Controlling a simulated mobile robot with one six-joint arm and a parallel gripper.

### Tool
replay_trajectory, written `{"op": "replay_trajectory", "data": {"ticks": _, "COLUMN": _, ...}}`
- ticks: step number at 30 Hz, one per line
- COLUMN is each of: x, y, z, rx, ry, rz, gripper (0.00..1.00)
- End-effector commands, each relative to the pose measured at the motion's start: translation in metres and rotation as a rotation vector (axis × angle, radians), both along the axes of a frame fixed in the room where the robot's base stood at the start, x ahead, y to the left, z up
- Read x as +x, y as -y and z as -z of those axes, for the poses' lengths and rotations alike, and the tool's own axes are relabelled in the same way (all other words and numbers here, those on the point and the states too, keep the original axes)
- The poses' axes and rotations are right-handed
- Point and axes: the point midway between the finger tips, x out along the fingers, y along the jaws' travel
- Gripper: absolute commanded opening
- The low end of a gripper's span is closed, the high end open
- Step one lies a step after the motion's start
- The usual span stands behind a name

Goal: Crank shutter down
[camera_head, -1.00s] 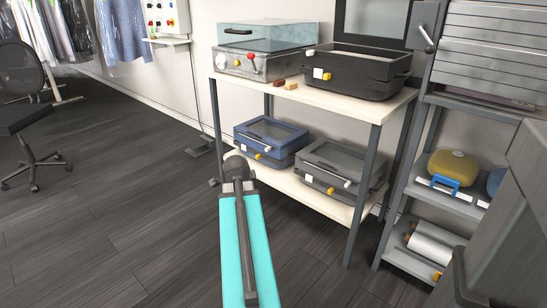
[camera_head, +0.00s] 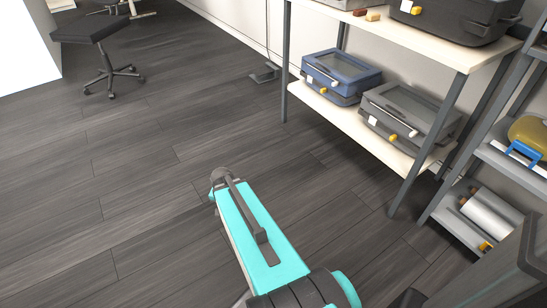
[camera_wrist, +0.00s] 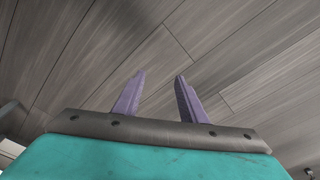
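My gripper (camera_wrist: 160,74) shows in the wrist view with its two purple fingers apart, open and empty, over the dark plank floor. Its fingertips are not visible in the head view, where my turquoise arm reaches over the floor. The shutter and its crank are in neither view now. The grey shelf unit (camera_head: 477,152) at the right edge of the head view shows only its lower part.
A two-tier table (camera_head: 398,152) stands at upper right, with a blue case (camera_head: 341,75) and a grey case (camera_head: 408,116) on its lower shelf. A black chair (camera_head: 92,31) is at upper left. The floor (camera_head: 130,190) between is clear.

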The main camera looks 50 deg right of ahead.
Motion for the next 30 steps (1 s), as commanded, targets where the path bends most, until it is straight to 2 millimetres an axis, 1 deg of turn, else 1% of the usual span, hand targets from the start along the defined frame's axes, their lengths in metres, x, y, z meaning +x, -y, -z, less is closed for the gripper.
{"op": "replay_trajectory", "data": {"ticks": 1, "x": -0.007, "y": -0.020, "z": 0.014, "rx": 0.016, "ry": -0.033, "rz": -0.065, "gripper": 0.38}}
{"op": "replay_trajectory", "data": {"ticks": 6, "x": -0.032, "y": -0.078, "z": 0.053, "rx": 0.065, "ry": -0.132, "rz": -0.289, "gripper": 0.38}}
{"op": "replay_trajectory", "data": {"ticks": 8, "x": -0.043, "y": -0.097, "z": 0.066, "rx": 0.084, "ry": -0.166, "rz": -0.367, "gripper": 0.38}}
{"op": "replay_trajectory", "data": {"ticks": 12, "x": -0.073, "y": -0.139, "z": 0.093, "rx": 0.131, "ry": -0.246, "rz": -0.550, "gripper": 0.38}}
{"op": "replay_trajectory", "data": {"ticks": 14, "x": -0.087, "y": -0.156, "z": 0.104, "rx": 0.152, "ry": -0.280, "rz": -0.628, "gripper": 0.38}}
{"op": "replay_trajectory", "data": {"ticks": 18, "x": -0.125, "y": -0.191, "z": 0.127, "rx": 0.203, "ry": -0.357, "rz": -0.808, "gripper": 0.38}}
{"op": "replay_trajectory", "data": {"ticks": 21, "x": -0.152, "y": -0.211, "z": 0.140, "rx": 0.240, "ry": -0.407, "rz": -0.924, "gripper": 0.38}}
{"op": "replay_trajectory", "data": {"ticks": 24, "x": -0.174, "y": -0.225, "z": 0.149, "rx": 0.270, "ry": -0.446, "rz": -1.020, "gripper": 0.38}}
{"op": "replay_trajectory", "data": {"ticks": 27, "x": -0.190, "y": -0.233, "z": 0.155, "rx": 0.293, "ry": -0.474, "rz": -1.085, "gripper": 0.38}}
{"op": "replay_trajectory", "data": {"ticks": 30, "x": -0.198, "y": -0.238, "z": 0.158, "rx": 0.305, "ry": -0.489, "rz": -1.119, "gripper": 0.38}}
